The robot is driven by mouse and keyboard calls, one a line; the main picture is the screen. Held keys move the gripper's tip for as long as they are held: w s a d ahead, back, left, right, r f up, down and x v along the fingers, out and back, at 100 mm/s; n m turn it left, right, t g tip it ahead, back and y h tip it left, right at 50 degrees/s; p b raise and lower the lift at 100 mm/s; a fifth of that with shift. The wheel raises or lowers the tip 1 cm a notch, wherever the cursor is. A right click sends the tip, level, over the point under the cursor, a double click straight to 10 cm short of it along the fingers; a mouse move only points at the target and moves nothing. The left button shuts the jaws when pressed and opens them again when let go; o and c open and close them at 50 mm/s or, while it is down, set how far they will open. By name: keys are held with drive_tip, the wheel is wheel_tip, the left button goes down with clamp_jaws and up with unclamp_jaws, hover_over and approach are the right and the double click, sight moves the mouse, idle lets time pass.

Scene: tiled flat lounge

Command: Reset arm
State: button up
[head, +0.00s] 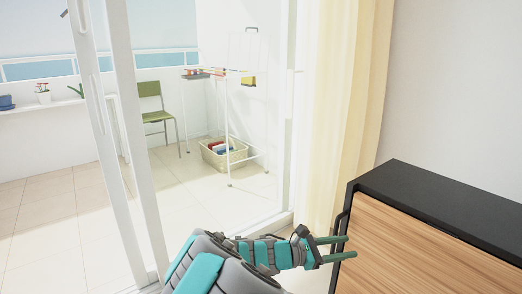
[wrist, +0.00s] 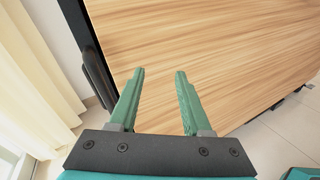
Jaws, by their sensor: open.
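My gripper (head: 340,248) is at the bottom of the head view, reaching to the right in front of a cabinet's wooden front (head: 430,240). Its two green fingers are apart with nothing between them. In the wrist view my gripper (wrist: 156,82) is open and empty, and the wood-grain front (wrist: 220,50) fills the space beyond the fingertips. Whether the fingertips touch the wood, I cannot tell. My arm is teal and grey and comes in from the bottom of the head view.
The cabinet's black top (head: 440,195) and dark handle (head: 340,222) are close by on the right. A cream curtain (head: 350,110) hangs behind. A white-framed glass door (head: 140,150) opens onto a tiled balcony with a green chair (head: 153,105), a rack (head: 245,100) and a basket (head: 222,155).

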drive_tip(key=s+d+r+m+g+y, duration=0.1)
drive_tip(key=s+d+m+g+y, duration=0.1)
drive_tip(key=s+m, duration=0.35)
drive_tip(key=s+d+r+m+g+y, duration=0.1)
drive_tip(key=s+d+m+g+y, duration=0.2)
drive_tip(key=s, duration=0.6)
drive_tip(key=s+d+r+m+g+y, duration=0.1)
drive_tip(key=s+d+m+g+y, duration=0.1)
drive_tip(key=s+m, duration=0.35)
drive_tip(key=s+a+f+m+y, duration=0.1)
drive_tip(key=s+a+m+y, duration=0.1)
drive_tip(key=s+a+y, duration=0.2)
drive_tip(key=s+a+f+m+t+y, duration=0.1)
drive_tip(key=s+a+y, duration=0.4)
drive_tip(key=s+a, duration=0.6)
drive_tip(key=shift+s+a+f+m+t+y, duration=0.15)
drive_tip(key=shift+s+f+m+t+y, duration=0.15)
drive_tip(key=shift+s+m, duration=0.25)
